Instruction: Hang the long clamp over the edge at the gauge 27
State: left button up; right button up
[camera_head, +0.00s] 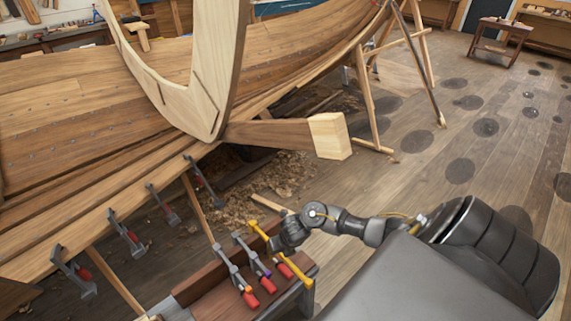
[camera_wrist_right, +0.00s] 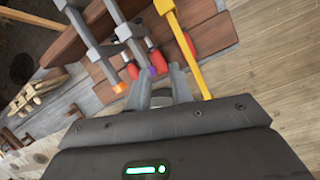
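In the head view the right gripper (camera_head: 281,243) is above the box. The hull edge (camera_head: 110,203) runs along the left. No gauge number is readable. My left gripper is out of view.
Several clamps (camera_head: 125,235) hang along the hull edge, with bare stretches between them. A wooden timber (camera_head: 330,136) juts out beyond the hull. Trestle legs (camera_head: 368,100) stand behind; the right floor is largely clear.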

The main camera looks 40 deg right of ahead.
jog(key=w+d+r+n, duration=0.1)
jog(key=d+r+n, duration=0.1)
jog(key=d+n, duration=0.2)
jog(key=b+x, duration=1.3)
jog(key=shift+f, duration=0.3)
jog(key=shift+c, duration=0.4)
jog(key=shift+w+b, duration=0.7)
jog(key=shift+w, duration=0.15)
jog(key=shift+s, duration=0.15)
jog(key=shift+s, duration=0.45)
jog(key=shift+o, duration=0.4)
